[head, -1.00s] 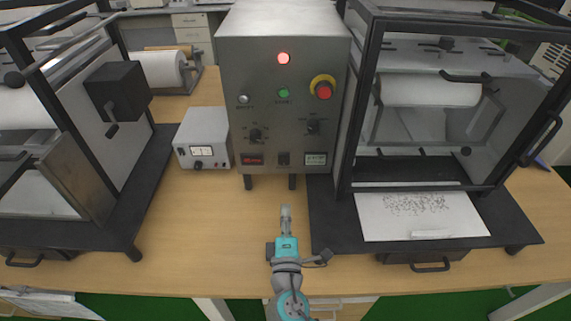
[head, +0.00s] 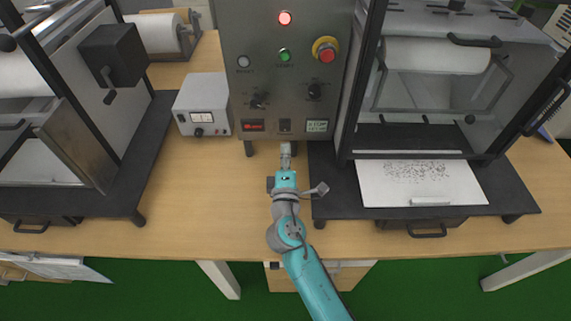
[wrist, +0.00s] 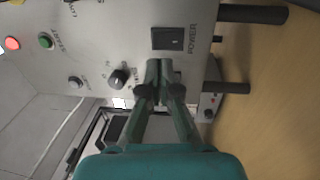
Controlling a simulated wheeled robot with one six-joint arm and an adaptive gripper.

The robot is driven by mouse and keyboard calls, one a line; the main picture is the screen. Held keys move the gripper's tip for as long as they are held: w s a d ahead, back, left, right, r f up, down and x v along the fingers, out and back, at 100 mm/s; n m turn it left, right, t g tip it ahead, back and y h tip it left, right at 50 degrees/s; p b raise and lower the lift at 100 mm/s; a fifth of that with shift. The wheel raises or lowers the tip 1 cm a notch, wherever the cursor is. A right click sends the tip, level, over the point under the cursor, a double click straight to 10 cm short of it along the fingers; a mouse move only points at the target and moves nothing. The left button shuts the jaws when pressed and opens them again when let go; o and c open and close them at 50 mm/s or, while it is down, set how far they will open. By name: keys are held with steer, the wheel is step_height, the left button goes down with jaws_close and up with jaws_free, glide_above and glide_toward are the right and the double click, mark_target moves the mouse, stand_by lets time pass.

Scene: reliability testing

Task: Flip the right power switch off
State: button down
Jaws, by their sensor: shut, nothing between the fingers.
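The grey control box (head: 235,90) stands on the table in the head view. Its power switch (head: 285,125) is a small black rocker at the bottom middle of the panel, between two displays. The wrist view shows the same switch (wrist: 168,38), labelled POWER; its rocker position is too small to tell. My gripper (head: 286,150) is shut and empty, just below and in front of the switch. In the wrist view, my fingertips (wrist: 158,66) appear close beside the switch; I cannot tell whether they touch the panel. A red lamp (head: 285,18) on the panel is lit.
A small white power unit (head: 203,100) with a meter stands left of the box. Black-framed machines (head: 75,140) flank it, the right one (head: 430,140) close to my arm. Bare table (head: 200,200) lies in front. The box's legs (wrist: 240,88) stick out below it.

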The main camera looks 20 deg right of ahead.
mark_target(286, 125)
steer(key=x, duration=0.6)
steer(key=shift+w+d, duration=0.15)
steer(key=shift+w, duration=0.15)
steer(key=shift+r, duration=0.1)
steer(key=shift+w+d+r, duration=0.1)
steer(key=shift+w, duration=0.15)
steer(key=shift+s, duration=0.15)
